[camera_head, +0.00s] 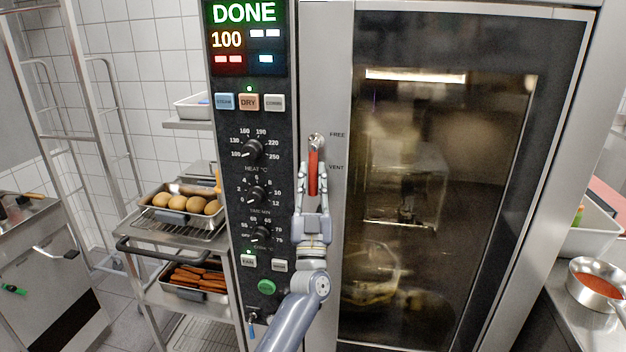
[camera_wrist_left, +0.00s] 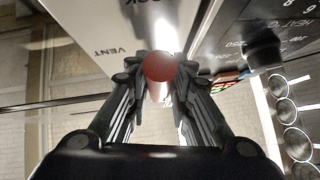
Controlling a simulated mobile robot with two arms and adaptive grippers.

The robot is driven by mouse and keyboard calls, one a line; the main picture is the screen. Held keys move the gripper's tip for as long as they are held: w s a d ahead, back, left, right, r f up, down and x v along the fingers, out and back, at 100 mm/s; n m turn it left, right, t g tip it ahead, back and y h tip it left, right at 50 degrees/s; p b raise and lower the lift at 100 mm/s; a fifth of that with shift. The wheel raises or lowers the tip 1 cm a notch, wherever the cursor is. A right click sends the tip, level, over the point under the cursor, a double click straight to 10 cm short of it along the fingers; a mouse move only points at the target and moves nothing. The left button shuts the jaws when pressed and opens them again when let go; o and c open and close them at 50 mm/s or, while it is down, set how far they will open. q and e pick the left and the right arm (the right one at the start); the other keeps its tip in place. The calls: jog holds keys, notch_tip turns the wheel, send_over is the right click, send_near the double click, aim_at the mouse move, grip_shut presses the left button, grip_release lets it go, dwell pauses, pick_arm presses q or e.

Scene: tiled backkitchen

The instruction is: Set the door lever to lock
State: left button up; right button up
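The door lever (camera_head: 313,174) has a red grip and hangs straight down from its silver pivot, left of the oven door. FREE and VENT labels are printed to its right. My left gripper (camera_head: 313,178) reaches up from below with a finger on each side of the red grip. In the left wrist view the round red lever end (camera_wrist_left: 158,67) sits between the two fingers (camera_wrist_left: 160,88), which appear closed against it. A partly cut-off label ending in CK is at the top of that view. My right gripper is not in view.
The black control panel (camera_head: 243,200) with knobs and buttons stands just left of the lever, its display reading DONE. The glass oven door (camera_head: 445,170) is at right. A rack holds a pan of potatoes (camera_head: 180,203). A saucepan (camera_head: 597,285) stands at far right.

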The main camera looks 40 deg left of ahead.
pick_arm(q)
jog(key=shift+o, duration=0.9)
jog(key=shift+w, duration=0.1)
jog(key=shift+f, duration=0.1)
jog(key=shift+f, duration=0.1)
jog(key=v, duration=1.1)
jog(key=shift+s+f, duration=0.3)
jog(key=shift+d, duration=0.15)
